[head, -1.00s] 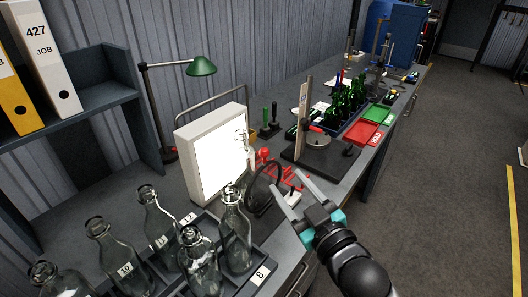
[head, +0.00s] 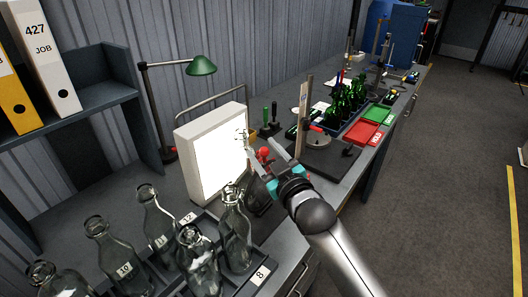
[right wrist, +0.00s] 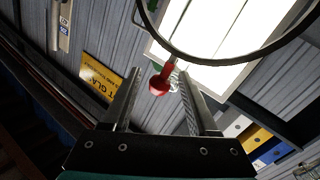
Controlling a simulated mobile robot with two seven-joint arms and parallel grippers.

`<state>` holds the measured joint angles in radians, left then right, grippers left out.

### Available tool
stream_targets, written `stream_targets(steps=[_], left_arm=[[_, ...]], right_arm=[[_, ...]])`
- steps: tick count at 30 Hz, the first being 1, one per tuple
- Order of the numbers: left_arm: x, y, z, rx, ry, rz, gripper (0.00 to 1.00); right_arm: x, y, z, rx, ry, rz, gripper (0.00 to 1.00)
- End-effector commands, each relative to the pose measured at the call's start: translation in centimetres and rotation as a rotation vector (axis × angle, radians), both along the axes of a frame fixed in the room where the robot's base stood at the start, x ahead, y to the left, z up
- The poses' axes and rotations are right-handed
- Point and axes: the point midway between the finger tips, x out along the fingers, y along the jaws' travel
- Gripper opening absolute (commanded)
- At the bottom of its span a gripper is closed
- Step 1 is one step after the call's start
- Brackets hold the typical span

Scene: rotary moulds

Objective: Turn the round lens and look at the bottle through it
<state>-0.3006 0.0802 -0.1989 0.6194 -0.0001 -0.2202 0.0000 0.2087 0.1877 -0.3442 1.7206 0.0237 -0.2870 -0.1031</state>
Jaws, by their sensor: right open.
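The round lens shows in the right wrist view as a dark ring (right wrist: 235,58) in front of the bright panel, with a red knob (right wrist: 160,82) at its edge. The red knob also shows in the head view (head: 264,154). My right gripper (head: 261,150) is open at the knob. In the right wrist view the knob appears between its open fingers (right wrist: 160,78); I cannot tell whether they touch it. In the head view my gripper hides part of the lens. A clear bottle (head: 235,235) stands in the tray before the light panel. My left gripper is not in view.
A lit white panel (head: 208,158) stands behind the lens. Several clear bottles stand in a numbered tray (head: 262,270) at the front. A dark-based stand (head: 325,158), green bottles (head: 345,98) and red and green trays (head: 362,132) are farther along the bench.

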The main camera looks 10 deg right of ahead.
Motion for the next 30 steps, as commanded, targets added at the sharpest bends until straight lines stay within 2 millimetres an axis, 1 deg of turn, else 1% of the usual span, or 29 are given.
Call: stream_targets(steps=[8, 21, 24, 30], left_arm=[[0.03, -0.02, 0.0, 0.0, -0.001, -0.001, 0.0], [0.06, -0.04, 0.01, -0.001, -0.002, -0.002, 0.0], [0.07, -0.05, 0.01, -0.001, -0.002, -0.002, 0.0], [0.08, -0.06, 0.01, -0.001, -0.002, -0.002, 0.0]], right_arm=[[0.09, 0.06, 0.03, 0.001, -0.001, 0.0, 0.6], [0.07, 0.05, 0.01, 0.001, -0.001, 0.0, 0.1], [0.07, 0.06, 0.01, 0.001, -0.001, 0.0, 0.0], [0.05, 0.06, 0.0, 0.001, 0.001, 0.001, 0.0]])
